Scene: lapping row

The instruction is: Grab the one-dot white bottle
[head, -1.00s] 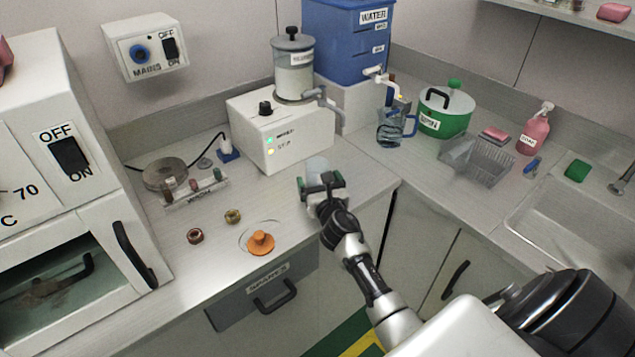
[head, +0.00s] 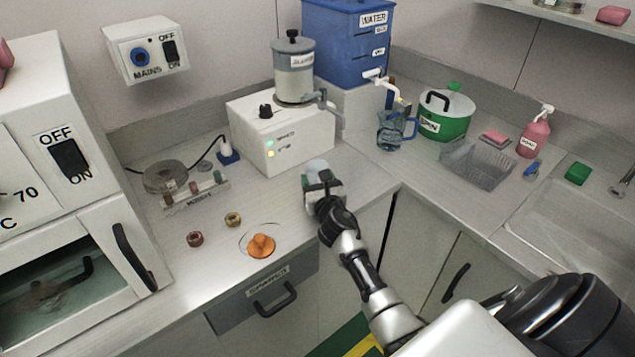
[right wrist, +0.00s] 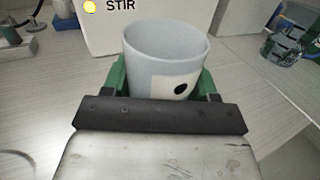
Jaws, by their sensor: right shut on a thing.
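The one-dot white bottle (head: 317,166) stands on the counter in front of the white stirrer box in the head view. In the right wrist view the bottle (right wrist: 165,50) is a pale, round, open-topped vessel with one black dot on a light label. My right gripper (head: 322,183) is shut on it, with a green finger pad (right wrist: 207,84) against each side. Its lower part is hidden behind the gripper. The bottle looks upright, and I cannot tell whether it is off the counter. My left gripper is not in view.
The white stirrer box (head: 285,140) stands just behind the bottle. An orange knobbed piece (head: 261,246) and two small rings lie left on the counter. A blue-handled jug (head: 390,135) and green pot (head: 445,125) stand to the right. The counter's front edge is close.

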